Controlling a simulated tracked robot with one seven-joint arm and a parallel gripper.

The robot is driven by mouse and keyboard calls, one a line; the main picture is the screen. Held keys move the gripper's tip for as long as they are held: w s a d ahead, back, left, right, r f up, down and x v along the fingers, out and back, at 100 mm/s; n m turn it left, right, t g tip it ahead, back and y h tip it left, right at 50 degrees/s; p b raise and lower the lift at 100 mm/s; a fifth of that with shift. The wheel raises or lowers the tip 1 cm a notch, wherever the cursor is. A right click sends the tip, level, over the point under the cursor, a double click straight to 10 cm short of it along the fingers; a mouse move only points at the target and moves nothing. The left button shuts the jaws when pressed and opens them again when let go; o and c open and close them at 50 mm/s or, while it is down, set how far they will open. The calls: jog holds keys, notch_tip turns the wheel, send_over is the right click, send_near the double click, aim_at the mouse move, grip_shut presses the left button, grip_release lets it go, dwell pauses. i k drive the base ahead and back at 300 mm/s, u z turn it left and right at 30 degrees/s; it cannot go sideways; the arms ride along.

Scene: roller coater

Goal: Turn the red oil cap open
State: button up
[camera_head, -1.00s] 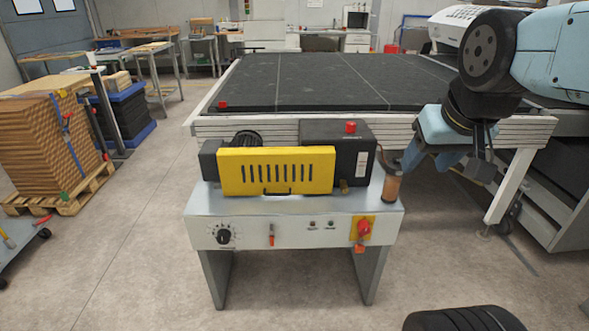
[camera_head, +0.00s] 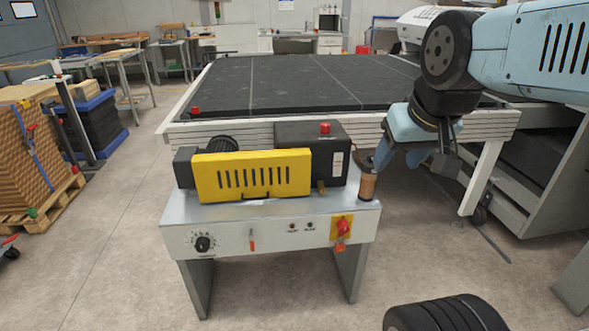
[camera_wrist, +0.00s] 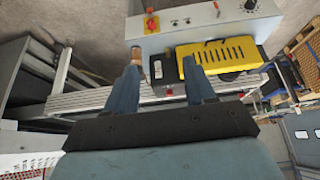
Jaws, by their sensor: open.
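The red oil cap (camera_head: 325,128) stands upright on top of the black pump housing (camera_head: 299,139), behind the yellow vented cover. In the wrist view, which is turned over, a small red spot that looks like the cap (camera_wrist: 169,92) shows at the housing's edge between my fingers. My gripper (camera_head: 412,153) is to the right of the cap in the head view, apart from it, with nothing held. In the wrist view my gripper (camera_wrist: 160,75) has its two blue fingers spread wide.
A copper-brown cylinder (camera_head: 367,186) stands at the bench's right corner, close beside my gripper's left finger. The yellow cover (camera_head: 252,175) fronts the pump. A switch panel with a red knob (camera_head: 342,227) is below. The black conveyor bed (camera_head: 300,85) lies behind.

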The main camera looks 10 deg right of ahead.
aim_at(325, 128)
jog(key=z, duration=0.05)
jog(key=i, duration=1.1)
jog(key=u, duration=0.05)
